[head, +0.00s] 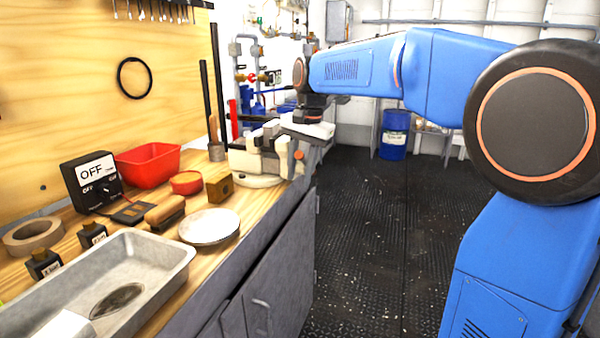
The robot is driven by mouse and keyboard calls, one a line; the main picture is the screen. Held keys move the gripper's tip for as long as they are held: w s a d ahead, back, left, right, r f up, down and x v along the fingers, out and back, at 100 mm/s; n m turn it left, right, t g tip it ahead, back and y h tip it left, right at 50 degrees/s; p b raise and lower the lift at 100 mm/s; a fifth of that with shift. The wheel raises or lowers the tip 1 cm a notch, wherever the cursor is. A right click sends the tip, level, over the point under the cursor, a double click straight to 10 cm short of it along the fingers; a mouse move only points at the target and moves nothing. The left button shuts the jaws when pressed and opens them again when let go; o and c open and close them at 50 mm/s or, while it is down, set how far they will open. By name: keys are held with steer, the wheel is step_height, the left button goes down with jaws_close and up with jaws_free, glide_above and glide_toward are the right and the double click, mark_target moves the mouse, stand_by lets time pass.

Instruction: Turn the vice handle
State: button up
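The cream-coloured vice (257,163) stands on the far part of the wooden workbench, close to its front edge. Its jaws are towards the left, and a grey part with a small orange end (299,155) faces the aisle. My arm reaches in from the right, and my gripper (308,129) is above the aisle side of the vice. The gripper's pale body hides part of that side. I cannot make out the vice handle clearly, nor whether the gripper touches it. The fingers are too small and overlapped to tell open from shut.
The workbench (161,243) holds a metal tray (172,262), a pale round dish (209,227), a brush (165,212), a red bin (148,164) and a black OFF box (92,180). A blue drum (394,136) stands far back. The dark floor aisle (365,235) is clear.

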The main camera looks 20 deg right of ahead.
jaws_close()
steer(key=shift+f, duration=0.15)
step_height(320, 180, down, 8)
steer(key=w+d+n+t+h, duration=0.1)
steer(key=w+t+h, duration=0.1)
steer(key=t+h, duration=0.5)
steer(key=shift+w+d+r+t+h, duration=0.25)
steer(key=shift+d+t+h, duration=0.1)
steer(key=shift+t, duration=1.95)
